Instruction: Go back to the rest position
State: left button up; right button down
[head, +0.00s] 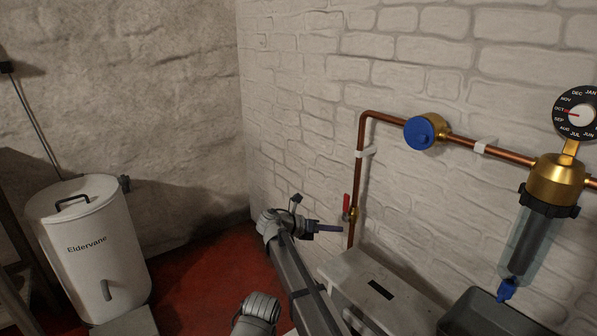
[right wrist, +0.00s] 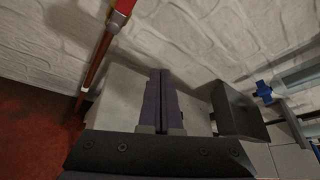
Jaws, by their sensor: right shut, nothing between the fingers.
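My right gripper (head: 338,228) is at the lower middle of the head view, beside the copper pipe (head: 359,170) on the white brick wall. Its tips are close to the red valve handle (head: 347,203) and a little below it; I cannot tell whether they touch the pipe. In the right wrist view my right gripper (right wrist: 160,75) has its two dark fingers together with nothing between them. The red handle (right wrist: 122,8) shows above and left of the fingers there. My left gripper is not in view.
A pale box (head: 365,285) stands by the wall below the gripper, with a dark grey bin (head: 485,315) to its right. A filter housing (head: 530,235) hangs above the bin. A white tank (head: 90,250) stands at the left. Red floor (head: 200,280) is open between.

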jog(key=s+d+f+m+y, duration=0.1)
jog(key=s+f+m, duration=0.1)
jog(key=s+m, duration=0.1)
jog(key=s+d+f+m+g+y, duration=0.1)
jog(key=s+d+f+m, duration=0.1)
jog(key=s+m, duration=0.1)
jog(key=s+d+f+m+y, duration=0.1)
jog(key=s+f+m+y, duration=0.1)
jog(key=s+f, duration=0.1)
jog(key=shift+s+d+m+g, duration=0.15)
jog(key=shift+s+m+g, duration=0.25)
jog(key=shift+s, duration=0.4)
jog(key=s+a+f+m+g+y, duration=0.15)
jog(key=s+f+m+y, duration=0.3)
jog(key=s+m, duration=0.5)
jog(key=s+a+f+m+y, duration=0.3)
jog(key=s+m+y, duration=0.2)
jog(key=s+m, duration=0.45)
jog(key=s+a+n+h, duration=0.2)
jog(key=s+a+n, duration=0.3)
jog(key=a, duration=0.6)
notch_tip(320, 180, up, 36)
jog(key=m+p, duration=0.1)
jog(key=p, duration=3.4)
jog(key=shift+s+m+g+p, duration=0.25)
jog(key=shift+m+g+p, duration=0.05)
jog(key=shift+g, duration=0.15)
